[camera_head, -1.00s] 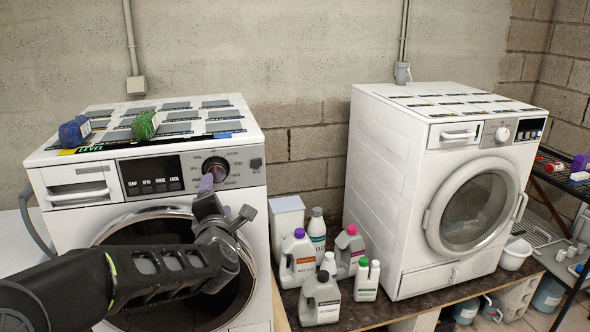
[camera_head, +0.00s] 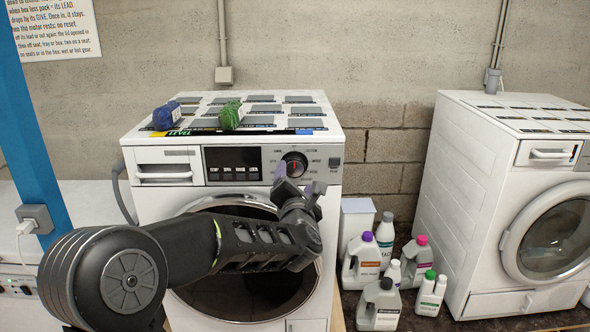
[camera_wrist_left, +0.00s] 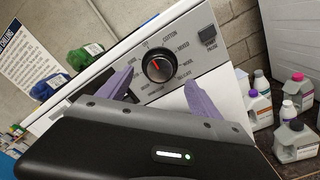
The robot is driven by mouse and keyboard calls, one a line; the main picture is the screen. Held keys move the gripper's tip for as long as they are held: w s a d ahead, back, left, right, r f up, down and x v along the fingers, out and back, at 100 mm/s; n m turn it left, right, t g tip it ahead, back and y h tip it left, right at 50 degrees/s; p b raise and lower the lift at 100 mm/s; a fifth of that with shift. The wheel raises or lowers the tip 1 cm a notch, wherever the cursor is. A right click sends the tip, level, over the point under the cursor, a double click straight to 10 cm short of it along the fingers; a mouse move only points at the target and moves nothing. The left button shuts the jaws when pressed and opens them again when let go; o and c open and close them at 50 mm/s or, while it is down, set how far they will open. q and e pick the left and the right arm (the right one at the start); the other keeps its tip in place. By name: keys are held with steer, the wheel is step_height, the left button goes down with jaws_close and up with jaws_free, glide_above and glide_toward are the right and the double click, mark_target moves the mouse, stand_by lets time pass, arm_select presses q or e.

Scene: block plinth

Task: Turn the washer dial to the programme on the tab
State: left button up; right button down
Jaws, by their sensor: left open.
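My left gripper (camera_head: 299,181) is open and empty, just in front of and below the dial. In the left wrist view its purple fingers (camera_wrist_left: 158,82) appear on either side of the dial, seemingly apart from it. A small blue tab (camera_head: 305,131) lies on the top front edge; its text is unreadable. My right gripper is out of view.
A blue bundle (camera_head: 166,116) and a green bundle (camera_head: 230,115) sit on the washer's top. Several detergent bottles (camera_head: 367,258) stand right of this washer. A second white machine (camera_head: 470,170) stands farther right. A blue post (camera_head: 38,150) is at the left.

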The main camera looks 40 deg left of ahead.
mark_target(295, 169)
arm_select(q)
steer(key=p+x, duration=0.1)
steer(key=x, duration=0.4)
steer(key=shift+w+a, duration=0.1)
steer(key=c, duration=1.4)
